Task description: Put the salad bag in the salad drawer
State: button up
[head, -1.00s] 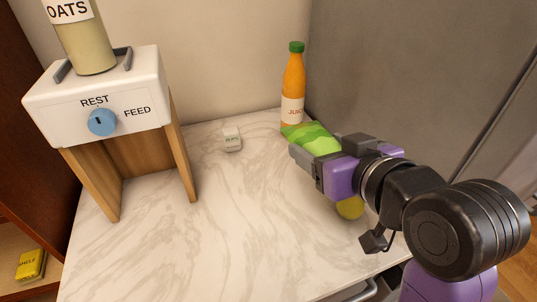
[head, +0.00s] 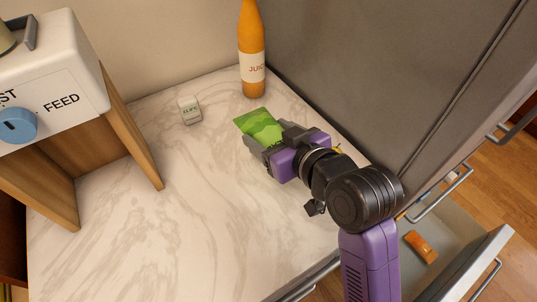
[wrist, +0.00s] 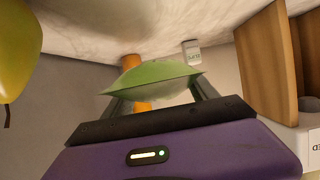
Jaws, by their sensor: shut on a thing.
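The green salad bag (head: 260,126) is between the fingers of my gripper (head: 262,148), over the marble counter near the grey wall panel. It also shows in the wrist view (wrist: 152,78), pinched between both fingertips. The fingers hide part of the bag, and I cannot tell its exact height above the counter. An open drawer (head: 458,262) is low at the right, below counter level, with an orange item (head: 421,246) inside. No label on it is readable.
An orange juice bottle (head: 252,60) and a small white labelled block (head: 189,110) stand at the back. A wooden-legged feeder (head: 60,85) stands left. A yellow fruit (wrist: 12,45) is close by in the wrist view. The counter's middle (head: 200,210) is clear.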

jog(key=shift+f, duration=3.55)
jog(key=shift+f, duration=0.15)
jog(key=o, duration=1.6)
